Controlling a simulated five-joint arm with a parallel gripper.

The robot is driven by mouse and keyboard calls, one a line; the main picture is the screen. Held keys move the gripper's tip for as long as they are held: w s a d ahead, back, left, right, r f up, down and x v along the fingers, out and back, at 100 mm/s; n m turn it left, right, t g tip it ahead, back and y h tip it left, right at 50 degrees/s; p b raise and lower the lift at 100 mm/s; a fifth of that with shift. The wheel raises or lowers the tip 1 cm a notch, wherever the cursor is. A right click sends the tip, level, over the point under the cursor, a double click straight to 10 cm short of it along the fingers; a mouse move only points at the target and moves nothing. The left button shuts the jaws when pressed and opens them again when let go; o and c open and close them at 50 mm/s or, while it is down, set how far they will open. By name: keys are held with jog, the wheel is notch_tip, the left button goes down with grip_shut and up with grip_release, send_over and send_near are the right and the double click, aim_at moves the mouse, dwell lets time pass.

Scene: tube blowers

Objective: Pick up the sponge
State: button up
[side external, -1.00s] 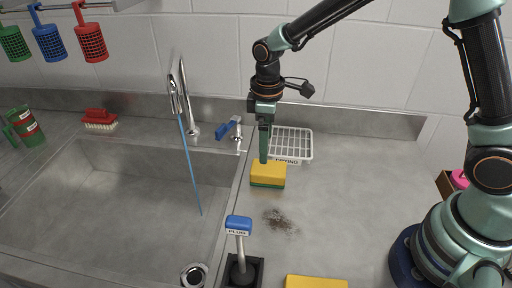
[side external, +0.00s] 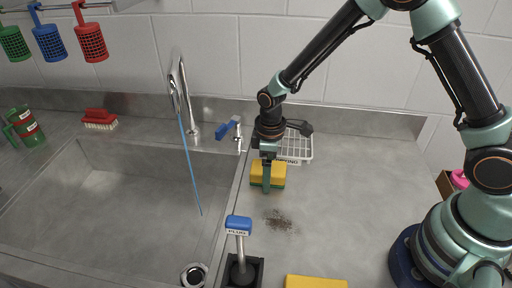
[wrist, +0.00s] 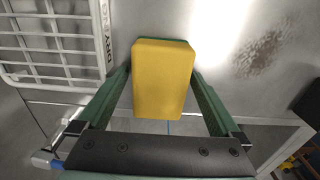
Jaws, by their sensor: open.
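The sponge (side external: 279,171), yellow on top with a green underside, lies on the steel counter beside the sink's right edge. My gripper (side external: 266,189) is lowered at the sponge, and one finger hides part of it in the side view. In the wrist view the yellow top of the sponge (wrist: 163,80) lies between the two green fingers of my gripper (wrist: 162,85). The fingers are open, one on each side of it. I cannot tell whether either finger touches it.
A white wire rack (side external: 299,147) stands just behind the sponge. A sink (side external: 130,200) with a tap (side external: 182,95) is to the left. A dark dirt patch (side external: 279,221) marks the counter.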

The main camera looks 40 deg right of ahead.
jog(key=c, duration=1.3)
jog(key=shift+o, duration=0.2)
jog(key=shift+r, duration=0.15)
notch_tip(320, 180, up, 20)
